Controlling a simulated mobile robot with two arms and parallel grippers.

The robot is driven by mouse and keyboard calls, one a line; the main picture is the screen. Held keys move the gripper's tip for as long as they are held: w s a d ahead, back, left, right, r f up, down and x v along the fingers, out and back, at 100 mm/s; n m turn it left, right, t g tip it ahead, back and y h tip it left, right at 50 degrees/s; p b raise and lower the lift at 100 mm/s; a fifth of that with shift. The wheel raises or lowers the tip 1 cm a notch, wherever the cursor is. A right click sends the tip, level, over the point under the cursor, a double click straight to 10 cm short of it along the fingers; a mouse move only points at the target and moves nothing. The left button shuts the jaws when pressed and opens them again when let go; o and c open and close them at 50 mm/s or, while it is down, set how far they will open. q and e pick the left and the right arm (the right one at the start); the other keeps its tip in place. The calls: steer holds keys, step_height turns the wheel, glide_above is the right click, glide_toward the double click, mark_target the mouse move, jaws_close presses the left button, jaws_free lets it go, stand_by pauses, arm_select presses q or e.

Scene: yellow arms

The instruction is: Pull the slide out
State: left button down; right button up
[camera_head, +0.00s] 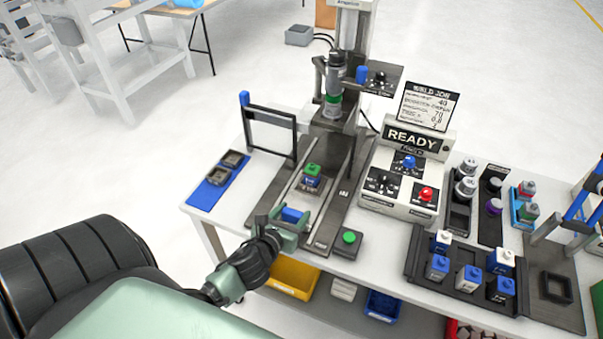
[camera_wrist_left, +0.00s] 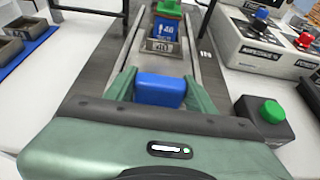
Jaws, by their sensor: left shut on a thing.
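The slide (camera_head: 309,183) is a carriage on the two rails of a dark press base, and it carries a blue part with a green top (camera_head: 313,169). Its blue handle (camera_head: 291,215) is at the near end of the rails. My left gripper (camera_head: 290,217) is shut on the blue handle, with one green finger on each side. In the left wrist view the blue handle (camera_wrist_left: 160,90) sits between the fingers, and the slide (camera_wrist_left: 161,46) is beyond it, short of the press head. My right gripper is not in view.
The press head (camera_head: 333,92) stands over the far end of the rails. A green button box (camera_head: 348,241) is close to the right of my left gripper. A control box (camera_head: 400,177) reading READY stands right of the rails. A blue mat (camera_head: 208,192) with two trays lies left.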

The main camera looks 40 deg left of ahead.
arm_select(q)
steer(key=s, duration=0.2)
steer(key=s+d, duration=0.1)
steer(key=shift+s, duration=0.35)
steer(key=shift+f, duration=0.1)
steer(key=c, duration=0.6)
jaws_free()
steer(key=shift+s, duration=0.1)
steer(key=shift+c, duration=0.2)
steer(key=shift+o, duration=0.6)
steer(key=shift+s, duration=0.1)
steer(key=b+v, duration=0.1)
steer(key=v, duration=0.7)
steer(key=shift+b, duration=0.3)
